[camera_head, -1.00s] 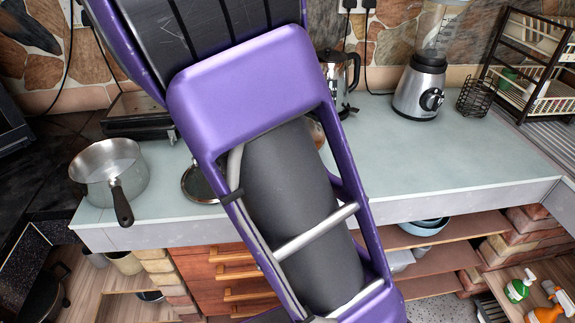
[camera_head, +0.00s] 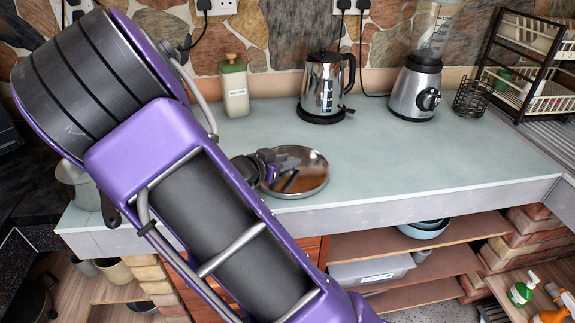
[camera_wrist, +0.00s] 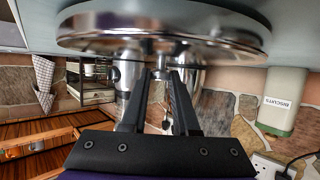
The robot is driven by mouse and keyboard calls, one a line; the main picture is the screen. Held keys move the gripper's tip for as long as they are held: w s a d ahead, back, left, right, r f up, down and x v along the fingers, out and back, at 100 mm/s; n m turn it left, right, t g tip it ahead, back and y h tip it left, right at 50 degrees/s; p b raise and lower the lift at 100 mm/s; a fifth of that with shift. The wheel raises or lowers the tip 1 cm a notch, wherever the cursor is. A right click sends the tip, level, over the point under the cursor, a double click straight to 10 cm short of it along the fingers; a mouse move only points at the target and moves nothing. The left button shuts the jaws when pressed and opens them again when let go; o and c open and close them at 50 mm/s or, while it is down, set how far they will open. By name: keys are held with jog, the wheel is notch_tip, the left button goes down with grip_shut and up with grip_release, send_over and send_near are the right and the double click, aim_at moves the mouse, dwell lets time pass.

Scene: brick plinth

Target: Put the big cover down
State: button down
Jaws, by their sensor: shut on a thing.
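My gripper (camera_head: 268,168) is at the cover's left side in the head view. In the wrist view my gripper (camera_wrist: 160,75) has its two dark fingers closed on the cover's small knob. My arm hides part of the counter to the left.
A saucepan (camera_head: 72,172) stands at the left, partly behind my arm. A biscuit canister (camera_head: 234,88), a kettle (camera_head: 324,86) and a blender (camera_head: 418,88) stand along the back. The counter (camera_head: 430,155) is clear right of the cover.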

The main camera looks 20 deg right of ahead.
jog(key=shift+f, duration=0.25)
jog(key=c, duration=0.7)
grip_release()
jog(key=shift+r, duration=0.2)
jog(key=p+v, duration=0.3)
jog(key=v, duration=0.9)
